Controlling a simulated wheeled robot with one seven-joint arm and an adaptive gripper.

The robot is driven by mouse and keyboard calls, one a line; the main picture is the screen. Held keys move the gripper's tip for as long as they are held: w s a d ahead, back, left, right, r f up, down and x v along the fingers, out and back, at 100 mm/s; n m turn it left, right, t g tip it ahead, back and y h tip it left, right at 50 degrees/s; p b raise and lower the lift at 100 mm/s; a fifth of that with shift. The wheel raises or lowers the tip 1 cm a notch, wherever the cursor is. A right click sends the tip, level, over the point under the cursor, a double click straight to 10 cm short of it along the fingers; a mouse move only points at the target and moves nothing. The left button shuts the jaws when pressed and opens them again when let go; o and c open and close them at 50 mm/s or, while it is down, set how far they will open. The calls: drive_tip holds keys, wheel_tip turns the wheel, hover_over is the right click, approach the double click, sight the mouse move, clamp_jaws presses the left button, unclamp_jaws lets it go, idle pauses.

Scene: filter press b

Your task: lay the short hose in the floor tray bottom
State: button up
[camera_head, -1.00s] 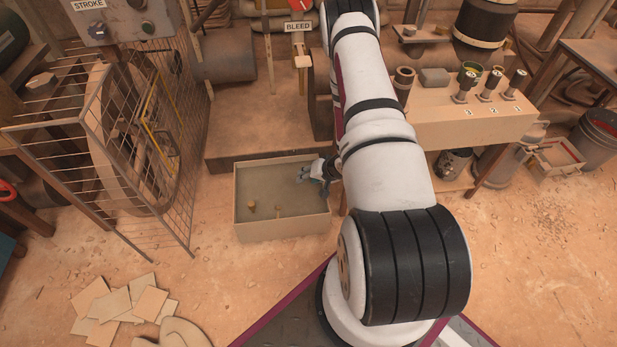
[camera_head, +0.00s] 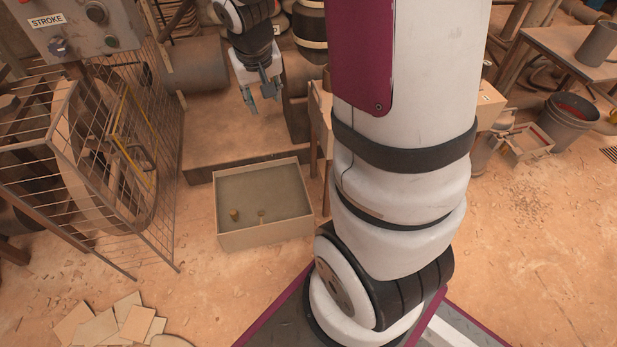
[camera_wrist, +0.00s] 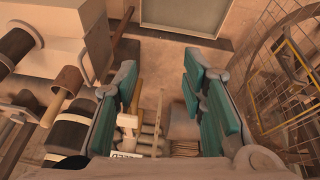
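The floor tray (camera_head: 267,238) is a pale, shallow rectangular box on the ground in the head view, with a grey-brown bottom. I cannot tell whether either is the short hose; no other clear hose piece shows. My gripper (camera_head: 261,98) is above and behind the tray, over the raised platform. In the wrist view my gripper (camera_wrist: 160,75) has its teal fingers apart with nothing between them. The tray (camera_wrist: 187,38) shows at the top of that view.
A wire cage guard (camera_head: 140,180) stands left of the tray. A bench with upright fittings lies to its right, mostly hidden by my arm. Loose flat slabs (camera_head: 100,325) lie at the front left. The floor before the tray is clear.

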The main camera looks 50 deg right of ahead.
drive_tip(key=s+a+r+n+g+y, duration=0.1)
drive_tip(key=s+a+r, duration=0.3)
drive_tip(key=s, duration=0.5)
drive_tip(key=s+a+r+n+g+y, duration=0.1)
drive_tip(key=s+a+r+n, duration=0.1)
drive_tip(key=s+a+r, duration=0.2)
drive_tip(key=s+a+r+n+g+y, duration=0.1)
drive_tip(key=s+a+r, duration=0.2)
drive_tip(key=s+a, duration=0.6)
drive_tip(key=s, duration=0.7)
drive_tip(key=shift+a+r+n, duration=0.3)
drive_tip(key=shift+r+n, duration=0.1)
drive_tip(key=shift+w, duration=0.1)
wheel_tip(320, 180, up, 36)
drive_tip(key=t+p, duration=0.4)
drive_tip(key=p, duration=3)
drive_tip(key=shift+d, duration=0.2)
